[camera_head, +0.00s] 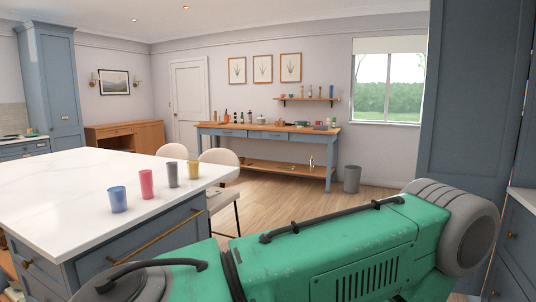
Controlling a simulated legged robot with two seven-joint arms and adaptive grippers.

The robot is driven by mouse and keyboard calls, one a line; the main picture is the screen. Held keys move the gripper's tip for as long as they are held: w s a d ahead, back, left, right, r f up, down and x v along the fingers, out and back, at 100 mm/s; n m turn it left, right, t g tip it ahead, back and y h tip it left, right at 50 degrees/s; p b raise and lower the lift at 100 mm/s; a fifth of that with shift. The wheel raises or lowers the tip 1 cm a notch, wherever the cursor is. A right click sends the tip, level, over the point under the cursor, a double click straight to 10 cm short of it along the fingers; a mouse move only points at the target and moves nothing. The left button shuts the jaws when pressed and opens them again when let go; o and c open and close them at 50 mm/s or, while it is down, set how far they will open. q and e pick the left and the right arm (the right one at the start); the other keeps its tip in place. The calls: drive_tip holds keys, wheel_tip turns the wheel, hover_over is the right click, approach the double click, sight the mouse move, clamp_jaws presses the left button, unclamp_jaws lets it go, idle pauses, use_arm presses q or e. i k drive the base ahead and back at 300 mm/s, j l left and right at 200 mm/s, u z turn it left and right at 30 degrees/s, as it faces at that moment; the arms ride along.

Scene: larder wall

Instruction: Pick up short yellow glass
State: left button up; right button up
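A small yellow glass (193,169) stands upright on the white marble top of the kitchen island (75,183), near its right edge. It is the farthest in a slanting row of glasses. A grey glass (173,175) stands just left of it, then a pink glass (146,184), then a blue glass (118,199) nearest me. The yellow glass looks unobstructed, with a gap between it and the grey one. Neither of my grippers is in view, and no glass is held.
Two pale chairs (219,157) stand behind the island's far right side. A blue workbench (268,134) with many small items is by the back wall, a grey bin (352,179) to its right. Tall blue cabinetry (473,95) rises at right. Most of the island top is clear.

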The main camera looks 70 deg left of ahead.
sight(193, 166)
drive_tip(key=u, duration=2.8)
drive_tip(key=i+l+u, duration=0.15)
drive_tip(key=i+l, duration=0.55)
drive_tip(key=i, duration=0.1)
